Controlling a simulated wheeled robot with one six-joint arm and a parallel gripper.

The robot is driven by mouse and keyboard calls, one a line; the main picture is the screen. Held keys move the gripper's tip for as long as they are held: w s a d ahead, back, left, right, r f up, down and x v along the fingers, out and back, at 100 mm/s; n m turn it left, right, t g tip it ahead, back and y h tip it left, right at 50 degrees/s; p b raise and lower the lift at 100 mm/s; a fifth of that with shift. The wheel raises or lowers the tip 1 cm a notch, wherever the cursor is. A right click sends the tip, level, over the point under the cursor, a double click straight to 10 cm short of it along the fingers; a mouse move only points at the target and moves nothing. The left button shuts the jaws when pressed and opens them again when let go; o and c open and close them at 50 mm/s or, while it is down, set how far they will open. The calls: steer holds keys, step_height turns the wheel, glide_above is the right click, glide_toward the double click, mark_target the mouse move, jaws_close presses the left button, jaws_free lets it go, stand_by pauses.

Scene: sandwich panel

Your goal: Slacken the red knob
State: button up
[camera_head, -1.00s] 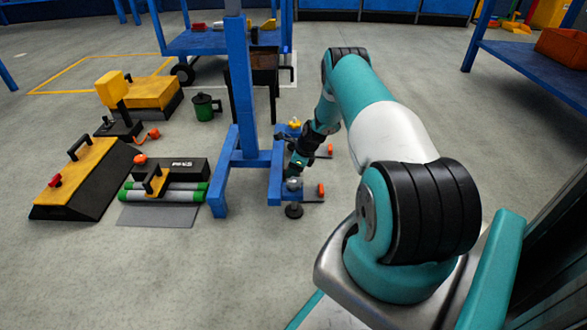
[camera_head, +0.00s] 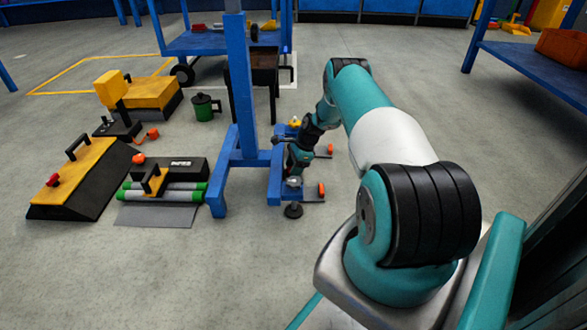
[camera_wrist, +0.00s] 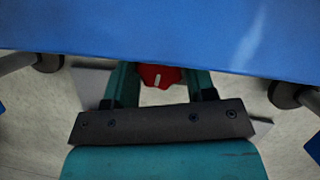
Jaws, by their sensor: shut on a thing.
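The red knob (camera_wrist: 158,75) shows at the middle top of the wrist view, with a pale mark on its face. Its upper part is hidden by the edge of a blue panel (camera_wrist: 160,35). My gripper (camera_wrist: 161,84) has one teal finger on each side of the knob and is shut on it. In the head view my gripper (camera_head: 294,165) is low at the blue stand (camera_head: 250,157), by its right foot. The knob cannot be made out in that view.
A levelling foot with a dark pad (camera_head: 293,210) and orange-tipped parts (camera_head: 321,189) lie close to my gripper. Black-and-yellow wedges (camera_head: 80,178), a green can (camera_head: 204,107) and a blue cart (camera_head: 205,42) stand left and behind. The floor at front left is clear.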

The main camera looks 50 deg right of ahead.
stand_by(0.3)
steer(key=o, duration=0.9)
steer(key=p+v, duration=1)
steer(key=v, duration=0.7)
steer(key=shift+r, duration=0.2)
